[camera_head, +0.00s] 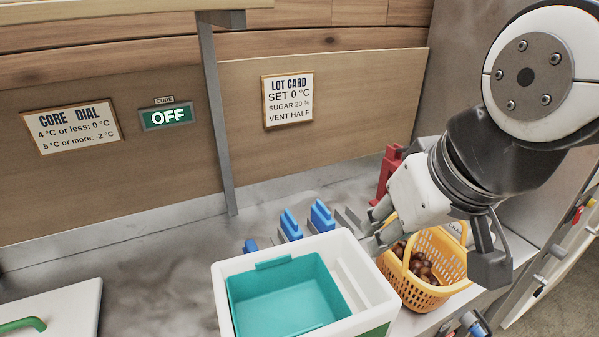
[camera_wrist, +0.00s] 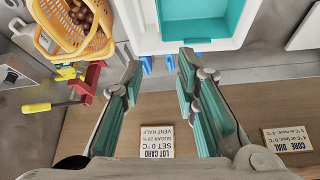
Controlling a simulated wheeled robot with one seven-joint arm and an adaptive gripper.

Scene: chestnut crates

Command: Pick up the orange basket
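The orange basket (camera_head: 418,296) stands on the counter at the right of the head view, holding several brown chestnuts (camera_head: 424,268). Its handle is raised, and my arm partly covers its upper right side. In the wrist view the basket (camera_wrist: 41,18) is at the top left, cut off by the frame edge. My gripper (camera_head: 358,230) is to the left of and above the basket, apart from it. In the wrist view my gripper (camera_wrist: 159,63) has its two fingers spread with nothing between them.
A white box with a teal inner bin (camera_head: 283,290) stands just left of the basket. Blue clamp-like parts (camera_head: 291,224) are behind it, and a red tool (camera_head: 389,172) is behind the basket. A white lid with a green handle (camera_head: 52,310) lies front left. Sign panels line the back wall.

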